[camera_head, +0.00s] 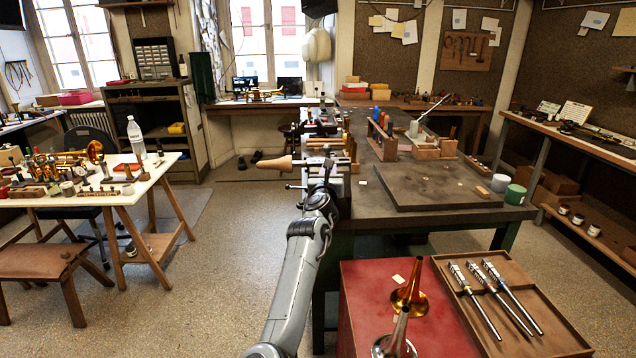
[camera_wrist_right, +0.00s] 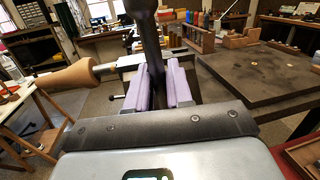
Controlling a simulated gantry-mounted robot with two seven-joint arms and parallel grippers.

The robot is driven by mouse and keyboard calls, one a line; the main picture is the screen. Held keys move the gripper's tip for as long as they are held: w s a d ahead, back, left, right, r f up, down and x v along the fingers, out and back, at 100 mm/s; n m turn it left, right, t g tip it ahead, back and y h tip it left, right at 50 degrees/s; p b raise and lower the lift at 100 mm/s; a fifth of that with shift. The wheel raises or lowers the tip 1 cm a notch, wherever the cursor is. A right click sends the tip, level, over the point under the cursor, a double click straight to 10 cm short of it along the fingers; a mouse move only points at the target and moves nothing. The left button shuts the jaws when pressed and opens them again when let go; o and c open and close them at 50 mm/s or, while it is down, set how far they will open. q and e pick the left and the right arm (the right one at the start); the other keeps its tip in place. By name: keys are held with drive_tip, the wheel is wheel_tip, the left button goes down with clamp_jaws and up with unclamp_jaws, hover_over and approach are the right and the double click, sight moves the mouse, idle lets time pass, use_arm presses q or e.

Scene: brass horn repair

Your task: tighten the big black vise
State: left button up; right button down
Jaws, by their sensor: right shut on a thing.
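The big black vise (camera_head: 322,131) appears at the near left edge of the dark workbench, small and partly hidden by my right arm and gripper. My right gripper (camera_head: 326,171) is at the front of the vise. In the right wrist view, its purple-padded fingers (camera_wrist_right: 160,88) are shut on a dark upright bar (camera_wrist_right: 148,42), which looks like the vise's handle. The vise's jaws cannot be made out clearly. My left gripper is not in view.
A wooden-handled tool (camera_head: 277,163) sticks out left beside the gripper and also shows in the wrist view (camera_wrist_right: 68,77). A dark board (camera_head: 430,184) lies on the bench. A red surface (camera_head: 365,300) with brass bells and a tool tray (camera_head: 545,343) stand in front.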

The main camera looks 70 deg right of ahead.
drive_tip(key=s, duration=0.1)
drive_tip(key=m+b, duration=0.1)
drive_tip(key=s+d+m, duration=0.1)
drive_tip(key=shift+s+r+b, duration=0.3)
drive_tip(key=shift+b, duration=0.05)
drive_tip(key=shift+d, duration=0.1)
drive_tip(key=c, duration=1.4)
unclamp_jaws()
drive_tip(key=shift+o, duration=1.1)
drive_tip(key=shift+s+f, duration=0.1)
drive_tip(key=shift+f, duration=0.15)
